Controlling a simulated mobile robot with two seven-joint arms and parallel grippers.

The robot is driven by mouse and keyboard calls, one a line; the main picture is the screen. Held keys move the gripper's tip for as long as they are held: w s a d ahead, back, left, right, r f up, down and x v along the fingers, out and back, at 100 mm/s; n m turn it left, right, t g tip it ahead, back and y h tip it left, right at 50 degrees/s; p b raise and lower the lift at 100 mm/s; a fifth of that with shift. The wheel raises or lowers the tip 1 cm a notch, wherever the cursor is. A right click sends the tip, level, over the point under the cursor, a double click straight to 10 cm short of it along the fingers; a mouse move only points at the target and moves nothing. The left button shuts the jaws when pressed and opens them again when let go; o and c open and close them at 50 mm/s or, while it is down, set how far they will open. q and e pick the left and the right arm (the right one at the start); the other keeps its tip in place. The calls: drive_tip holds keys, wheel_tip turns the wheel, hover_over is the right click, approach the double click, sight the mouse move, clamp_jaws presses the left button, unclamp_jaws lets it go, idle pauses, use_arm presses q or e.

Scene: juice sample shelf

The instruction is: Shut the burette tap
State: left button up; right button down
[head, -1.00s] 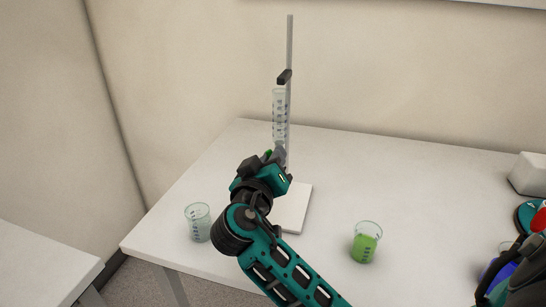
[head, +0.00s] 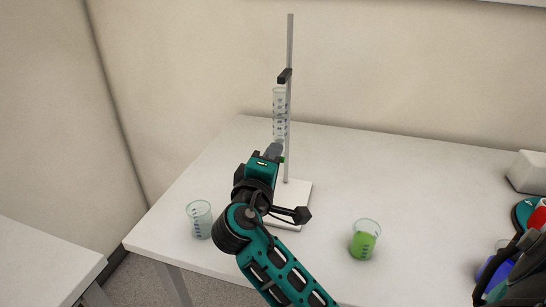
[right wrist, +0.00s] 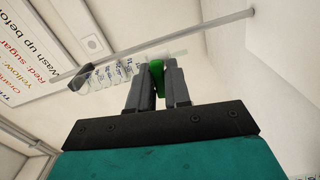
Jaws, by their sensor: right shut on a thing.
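The burette (head: 279,112) is a clear graduated tube held upright by a dark clamp (head: 285,76) on a metal rod above a white stand base (head: 292,195). My right gripper (head: 271,152) is at its lower end, shut on the green tap (head: 282,159). The gripper hides most of the tap in the head view. In the right wrist view the green tap (right wrist: 157,73) sits between the two grey fingers, beside the burette (right wrist: 110,74). My left gripper is not in view.
A beaker of pale liquid (head: 199,220) stands left of my right arm. A beaker of green liquid (head: 365,242) stands to the right. Blue liquid (head: 488,270) and a white box (head: 528,173) are at the right edge. The table (head: 400,180) behind the green beaker is clear.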

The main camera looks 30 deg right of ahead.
drive_tip(key=shift+n, duration=0.8)
drive_tip(key=shift+r, duration=0.1)
drive_tip(key=c, duration=1.2)
unclamp_jaws()
drive_tip(key=shift+o, duration=0.2)
